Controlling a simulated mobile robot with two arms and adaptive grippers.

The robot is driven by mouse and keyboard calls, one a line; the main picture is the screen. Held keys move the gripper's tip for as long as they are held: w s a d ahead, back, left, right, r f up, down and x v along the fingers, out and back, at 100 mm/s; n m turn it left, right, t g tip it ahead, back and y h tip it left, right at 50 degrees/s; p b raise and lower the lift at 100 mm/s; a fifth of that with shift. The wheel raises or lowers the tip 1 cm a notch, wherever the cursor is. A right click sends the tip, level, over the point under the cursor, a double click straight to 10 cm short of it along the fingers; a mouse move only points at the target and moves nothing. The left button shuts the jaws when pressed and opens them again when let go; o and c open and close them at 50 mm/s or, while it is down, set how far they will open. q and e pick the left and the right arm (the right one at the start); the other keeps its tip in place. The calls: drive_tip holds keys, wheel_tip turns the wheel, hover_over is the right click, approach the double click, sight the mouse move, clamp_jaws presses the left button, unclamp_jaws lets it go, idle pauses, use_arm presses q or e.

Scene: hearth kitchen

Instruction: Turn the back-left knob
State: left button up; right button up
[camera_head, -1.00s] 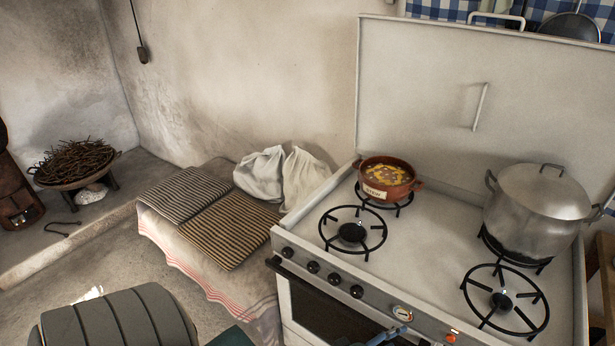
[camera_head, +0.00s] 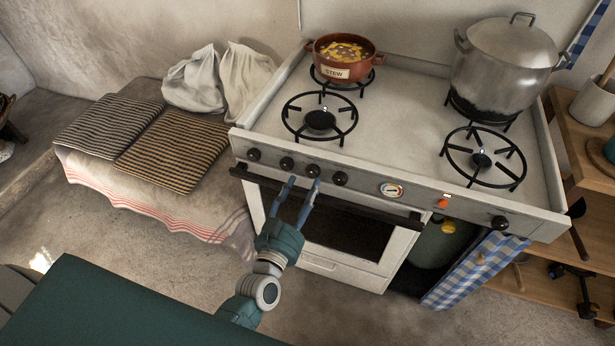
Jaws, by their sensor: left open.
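The white stove's front panel carries a row of black knobs: a leftmost knob (camera_head: 253,154), a second knob (camera_head: 287,163), a third knob (camera_head: 313,170) and a fourth knob (camera_head: 340,178). No label shows which one is the back-left knob. My left gripper (camera_head: 303,182) is open and empty, its blue fingers pointing up at the panel. The fingertips appear just below the second and third knobs; I cannot tell whether they touch anything. The back-left burner (camera_head: 342,85) stands under a brown stew pot (camera_head: 345,57). My right gripper is out of view.
An oven handle bar (camera_head: 350,203) runs below the knobs, behind my gripper. A large steel pot (camera_head: 508,65) stands at the back right. Another knob (camera_head: 500,222) sits at the panel's right end. A bench with striped cushions (camera_head: 107,125) is left of the stove.

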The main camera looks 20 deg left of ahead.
sight(311, 174)
use_arm(q)
drive_tip(key=w, duration=0.4)
drive_tip(key=shift+w, duration=0.3)
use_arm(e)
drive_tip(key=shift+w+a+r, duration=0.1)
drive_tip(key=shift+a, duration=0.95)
use_arm(q)
drive_tip(key=shift+c, duration=0.3)
drive_tip(key=c, duration=0.9)
drive_tip(key=shift+c, duration=1)
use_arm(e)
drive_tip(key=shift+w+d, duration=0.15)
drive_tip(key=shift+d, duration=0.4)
